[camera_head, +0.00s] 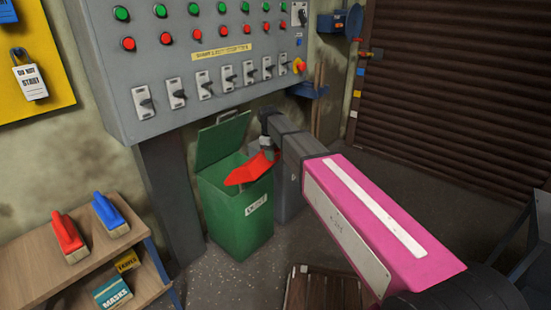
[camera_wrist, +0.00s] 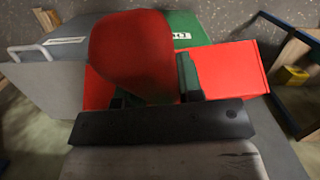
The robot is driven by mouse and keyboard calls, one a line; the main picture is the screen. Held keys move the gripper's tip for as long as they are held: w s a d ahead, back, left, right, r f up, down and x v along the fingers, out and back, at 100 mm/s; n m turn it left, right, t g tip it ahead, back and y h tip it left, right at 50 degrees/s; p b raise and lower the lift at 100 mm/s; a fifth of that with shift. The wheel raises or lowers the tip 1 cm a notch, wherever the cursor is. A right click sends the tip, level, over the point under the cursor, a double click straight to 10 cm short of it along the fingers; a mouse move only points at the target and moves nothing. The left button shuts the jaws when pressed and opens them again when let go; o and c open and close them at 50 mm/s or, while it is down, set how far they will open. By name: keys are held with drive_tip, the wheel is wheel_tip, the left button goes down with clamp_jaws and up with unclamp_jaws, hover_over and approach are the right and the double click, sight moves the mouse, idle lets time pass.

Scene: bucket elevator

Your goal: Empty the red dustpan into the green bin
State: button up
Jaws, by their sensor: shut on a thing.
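The green bin (camera_head: 238,218) stands on the floor below the control panel, its lid (camera_head: 222,138) raised at the back. The red dustpan (camera_head: 252,168) is over the bin's opening in the head view and looks tilted. My gripper (camera_head: 267,148) is above it and shut on the dustpan. In the wrist view the red dustpan (camera_wrist: 235,72) spreads wide beyond my gripper (camera_wrist: 152,92), and its rounded red handle end covers the space between the fingers. Part of the green bin (camera_wrist: 188,28) shows behind it. The dustpan's contents and the bin's inside are hidden.
A grey bin (camera_head: 289,195) stands right beside the green bin, partly behind my arm. A wooden shelf unit (camera_head: 92,262) at lower left holds a red brush (camera_head: 68,236) and a blue brush (camera_head: 110,213). The control panel (camera_head: 190,60) overhangs the bins.

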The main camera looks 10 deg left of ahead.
drive_tip(key=shift+w+a+r+h, duration=0.2)
drive_tip(key=shift+a+r+h, duration=0.25)
drive_tip(key=shift+r, duration=0.15)
